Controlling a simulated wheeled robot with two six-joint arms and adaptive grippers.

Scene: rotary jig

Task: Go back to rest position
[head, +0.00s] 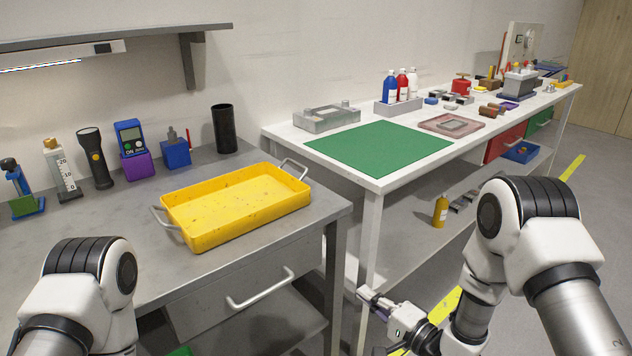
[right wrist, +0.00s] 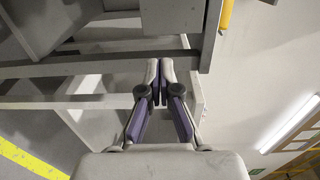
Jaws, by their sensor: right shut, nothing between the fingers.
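My right gripper (head: 370,296) hangs low in front of the gap between the two tables in the head view, below the tabletops. In the right wrist view its two fingers (right wrist: 161,72) are closed together with nothing between them. My left arm shows at the lower left of the head view, but its gripper is out of frame. The task names no other object.
A yellow tray (head: 238,205) sits on the grey table (head: 120,250) at left, with several tools behind it. The white table (head: 375,184) bears a green mat (head: 380,148). A yellow bottle (head: 440,211) stands on its lower shelf.

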